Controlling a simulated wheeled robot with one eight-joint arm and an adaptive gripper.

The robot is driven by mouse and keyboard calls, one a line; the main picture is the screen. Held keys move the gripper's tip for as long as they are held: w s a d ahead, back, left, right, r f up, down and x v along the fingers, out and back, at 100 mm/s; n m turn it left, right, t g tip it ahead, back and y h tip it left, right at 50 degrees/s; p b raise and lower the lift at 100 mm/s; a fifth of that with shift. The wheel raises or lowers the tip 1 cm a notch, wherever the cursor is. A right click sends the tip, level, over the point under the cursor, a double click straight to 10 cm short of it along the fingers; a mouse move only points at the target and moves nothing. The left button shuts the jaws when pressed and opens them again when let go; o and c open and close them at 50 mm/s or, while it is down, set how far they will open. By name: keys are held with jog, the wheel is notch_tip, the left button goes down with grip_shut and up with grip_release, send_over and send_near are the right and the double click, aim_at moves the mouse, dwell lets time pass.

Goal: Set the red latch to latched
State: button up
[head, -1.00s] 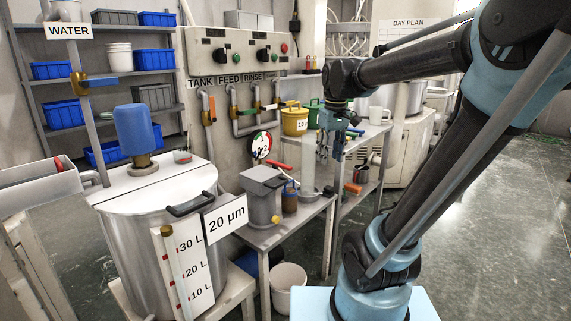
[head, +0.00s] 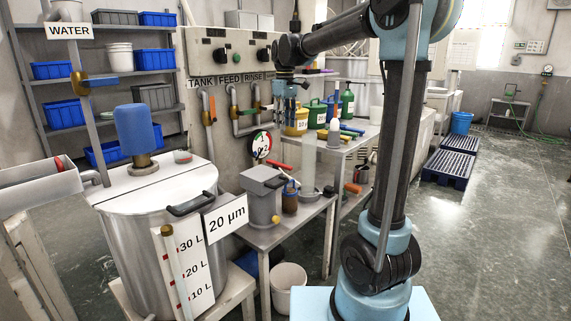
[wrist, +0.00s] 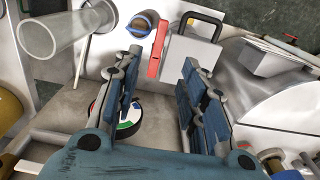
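The red latch (head: 279,165) is a small red bar beside a grey box-like pot with a black handle (head: 264,190) on the metal side table. In the wrist view the red latch (wrist: 156,50) lies just past the fingertips, next to the grey lid (wrist: 190,52). Whether it is latched I cannot tell. My gripper (head: 288,108) is above and behind the table, near the wall pipes. In the wrist view my gripper (wrist: 163,92) has its blue fingers spread wide with nothing between them, and it is apart from the latch.
A round coloured dial (head: 262,145) is on the wall and shows below the fingers. A brown jar with a blue ring (head: 290,196) and a clear cylinder (head: 308,168) stand close to the latch. The large steel tank (head: 150,235) is at left.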

aim_at(285, 165)
notch_tip(285, 165, down, 16)
jog(key=shift+f, duration=0.2)
dwell(0.4)
grip_shut()
